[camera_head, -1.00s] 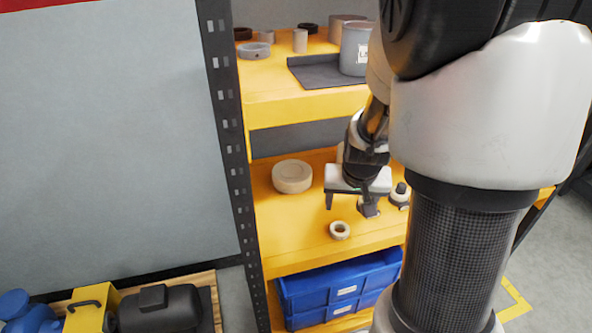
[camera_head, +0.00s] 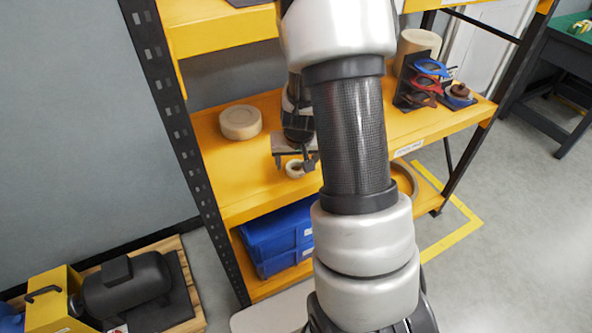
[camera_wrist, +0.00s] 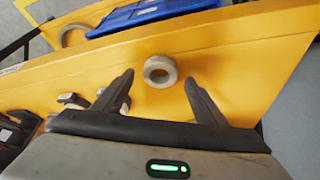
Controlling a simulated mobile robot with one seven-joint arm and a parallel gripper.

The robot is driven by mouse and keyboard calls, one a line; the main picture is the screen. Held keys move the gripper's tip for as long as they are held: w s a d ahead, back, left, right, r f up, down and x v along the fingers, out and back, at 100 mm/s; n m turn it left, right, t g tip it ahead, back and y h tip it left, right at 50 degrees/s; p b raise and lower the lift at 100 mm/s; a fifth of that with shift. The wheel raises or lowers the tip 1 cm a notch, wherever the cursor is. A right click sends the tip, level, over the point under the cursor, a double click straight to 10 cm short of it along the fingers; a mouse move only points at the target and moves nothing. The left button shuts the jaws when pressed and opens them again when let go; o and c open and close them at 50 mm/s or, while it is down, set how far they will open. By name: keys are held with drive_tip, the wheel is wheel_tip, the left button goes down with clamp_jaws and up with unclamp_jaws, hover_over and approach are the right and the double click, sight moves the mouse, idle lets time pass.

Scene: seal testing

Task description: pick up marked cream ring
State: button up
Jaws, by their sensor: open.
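A small cream ring (camera_head: 294,169) lies flat on the yellow middle shelf (camera_head: 235,180), near its front edge. In the wrist view the ring (camera_wrist: 160,71) sits between and slightly beyond the fingertips, its hole facing up. I cannot make out a mark on it. My gripper (camera_head: 297,163) is open and empty just above and behind the ring in the head view, partly covering it. In the wrist view the two dark fingers of my gripper (camera_wrist: 159,79) stand apart on either side of the ring, not visibly touching it.
A larger cream disc (camera_head: 240,122) lies left of my gripper. Small fittings (camera_wrist: 110,98) lie left of the fingers. A blue bin (camera_head: 272,238) is below the shelf. A large tan ring (camera_head: 407,178) and a stand with coloured rings (camera_head: 425,85) are right.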

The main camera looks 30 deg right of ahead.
drive_tip(key=shift+x, duration=0.95)
drive_tip(key=c, duration=1.1)
drive_tip(key=shift+r, duration=0.15)
